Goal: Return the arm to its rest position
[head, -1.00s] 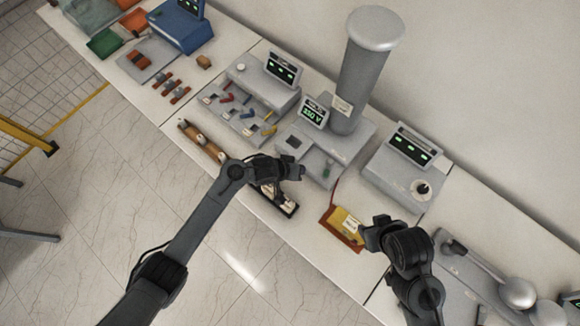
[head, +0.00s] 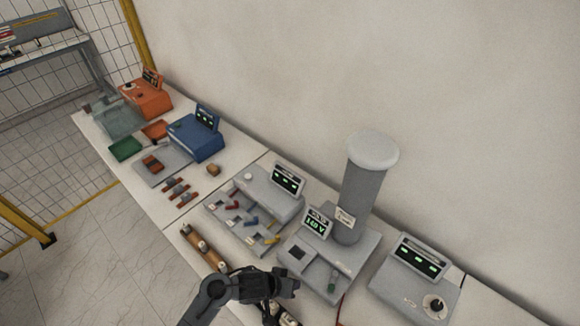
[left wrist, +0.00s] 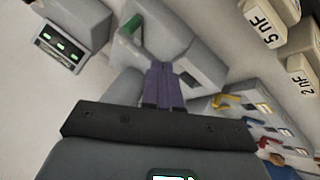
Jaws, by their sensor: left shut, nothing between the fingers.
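My left gripper (left wrist: 160,75) is shut and empty in the left wrist view, its fingers together in front of a grey device. In the head view my left arm comes in from the bottom edge, and its wrist and gripper (head: 284,284) hang over the front of the table, by the grey bushing transformer (head: 362,190). The arm partly covers a dark tray holding white parts (head: 286,319) at the bottom edge. The fingertips are too small to make out there. My right gripper is out of view.
A grey box with a display (head: 420,268) stands at the right.

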